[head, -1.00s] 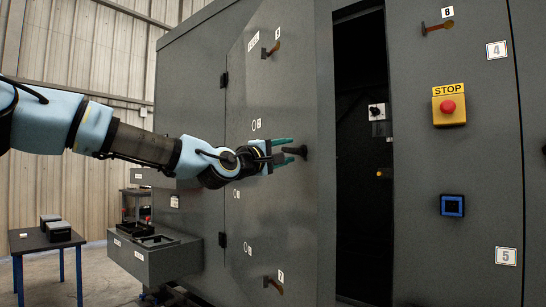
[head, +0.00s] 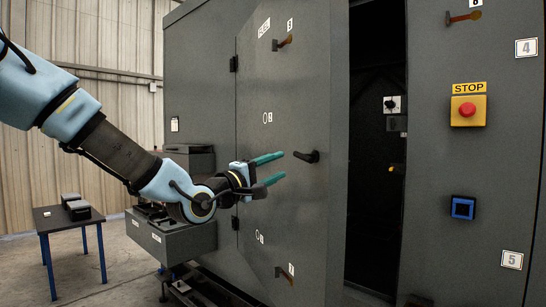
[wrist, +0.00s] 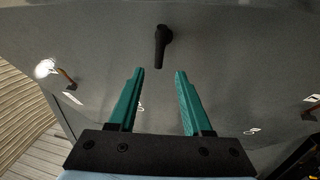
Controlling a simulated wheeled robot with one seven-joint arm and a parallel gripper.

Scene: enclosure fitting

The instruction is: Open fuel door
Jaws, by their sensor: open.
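The fuel door (head: 292,110) is a tall dark grey panel with hinges on its left side and a "FUEL" label (head: 264,28) near its top. It looks closed. Its black lever handle (head: 307,156) sits at mid height near the right edge. My gripper (head: 277,168) has two green fingers, open and empty, just left of the handle and apart from it. In the wrist view the handle (wrist: 162,45) lies beyond the fingertips, roughly centred between them and pointing down. The wrist view also shows the open fingers of my gripper (wrist: 160,72).
Latches with orange-brown grips sit at the door's top (head: 282,42) and bottom (head: 285,274). To the right is a dark opening (head: 376,150), then a panel with a red stop button (head: 467,110) and a blue-framed button (head: 463,207). A grey box ledge (head: 170,236) juts out below my arm. A small table (head: 68,222) stands left.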

